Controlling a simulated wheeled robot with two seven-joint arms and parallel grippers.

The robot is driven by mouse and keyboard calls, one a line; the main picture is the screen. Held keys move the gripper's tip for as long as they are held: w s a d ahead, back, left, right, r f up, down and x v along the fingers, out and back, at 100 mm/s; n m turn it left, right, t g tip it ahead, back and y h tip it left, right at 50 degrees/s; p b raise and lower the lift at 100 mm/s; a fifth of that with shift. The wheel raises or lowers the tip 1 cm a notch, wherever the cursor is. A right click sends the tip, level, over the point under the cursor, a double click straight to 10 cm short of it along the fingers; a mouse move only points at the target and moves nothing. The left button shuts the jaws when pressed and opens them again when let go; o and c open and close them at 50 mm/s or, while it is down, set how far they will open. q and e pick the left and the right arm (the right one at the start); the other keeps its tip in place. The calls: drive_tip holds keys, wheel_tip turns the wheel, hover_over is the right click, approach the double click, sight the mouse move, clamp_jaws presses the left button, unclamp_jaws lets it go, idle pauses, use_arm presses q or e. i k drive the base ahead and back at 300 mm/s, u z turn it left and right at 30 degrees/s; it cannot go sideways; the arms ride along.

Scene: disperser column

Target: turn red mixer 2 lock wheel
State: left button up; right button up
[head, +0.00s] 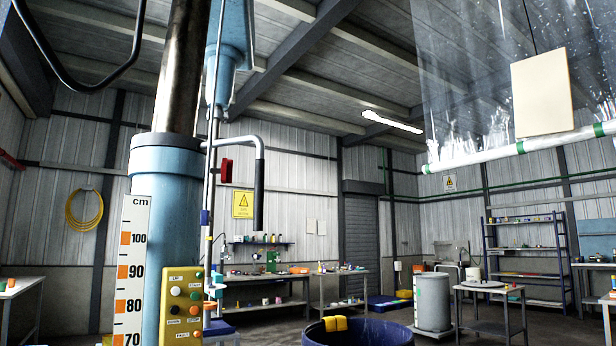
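A light blue mixer column (165,215) with a dark steel shaft (182,70) stands at the left. A small red part (226,170) sits just right of the column top, behind a thin vertical rod. It is too small to tell whether it is the lock wheel, and no round red wheel is clearly visible. A grey bent bar with a black grip (259,195) reaches right from the column top. A yellow control box (185,308) with buttons and a white centimetre scale (131,270) are in front of the column. Neither of my grippers is in view.
A blue tub (357,333) with a yellow item on its rim stands at the bottom centre. A clear hanging sheet (480,90) with a white-green bar (530,145) fills the upper right. Benches, shelves (526,245) and a grey drum (433,302) stand farther back.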

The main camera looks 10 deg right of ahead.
sight(222, 170)
drive_tip(key=z, duration=0.65)
drive_tip(key=i, duration=2.55)
drive_tip(key=u, duration=1.8)
